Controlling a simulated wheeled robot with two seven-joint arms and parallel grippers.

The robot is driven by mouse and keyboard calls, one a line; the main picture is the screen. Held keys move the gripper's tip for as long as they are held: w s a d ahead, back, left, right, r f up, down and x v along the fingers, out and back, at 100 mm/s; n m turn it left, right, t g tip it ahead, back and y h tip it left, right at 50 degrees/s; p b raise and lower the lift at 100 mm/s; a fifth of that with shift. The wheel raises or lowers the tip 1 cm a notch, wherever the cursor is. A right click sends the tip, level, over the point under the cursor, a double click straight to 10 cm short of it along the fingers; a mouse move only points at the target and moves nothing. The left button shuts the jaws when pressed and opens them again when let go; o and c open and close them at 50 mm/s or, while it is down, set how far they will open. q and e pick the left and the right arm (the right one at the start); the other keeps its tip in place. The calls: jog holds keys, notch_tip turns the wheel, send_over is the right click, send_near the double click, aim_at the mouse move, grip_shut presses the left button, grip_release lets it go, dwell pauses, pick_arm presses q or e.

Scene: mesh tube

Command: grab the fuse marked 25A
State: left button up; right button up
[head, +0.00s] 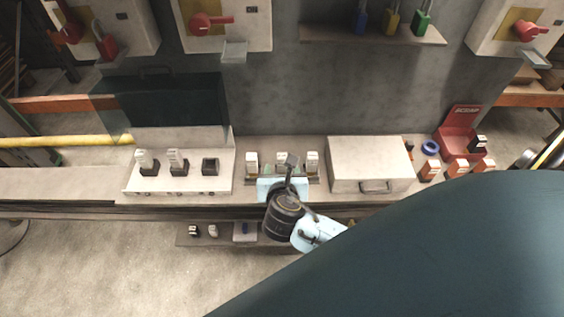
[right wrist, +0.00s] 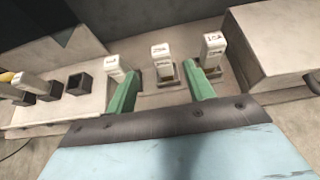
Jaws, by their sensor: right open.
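Three white fuses stand upright in a row on the shelf: a left one (head: 252,160), a middle one (head: 282,157) and a right one (head: 312,160). In the right wrist view they are the left fuse (right wrist: 117,68), the middle fuse (right wrist: 163,70) and the right fuse (right wrist: 212,50). My left gripper is out of view.
Left is a pale fuse panel (head: 210,186) with two fuses and an empty black holder, under a raised dark clear cover (head: 160,100). Right of the row is a closed white box (head: 368,160). Orange-and-white items and a red stand (head: 458,135) lie farther right.

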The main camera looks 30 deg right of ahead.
aim_at(282, 161)
jog(key=b+x, duration=0.1)
jog(key=x, duration=0.7)
jog(key=shift+w+d+f, duration=0.2)
jog(key=c, duration=1.1)
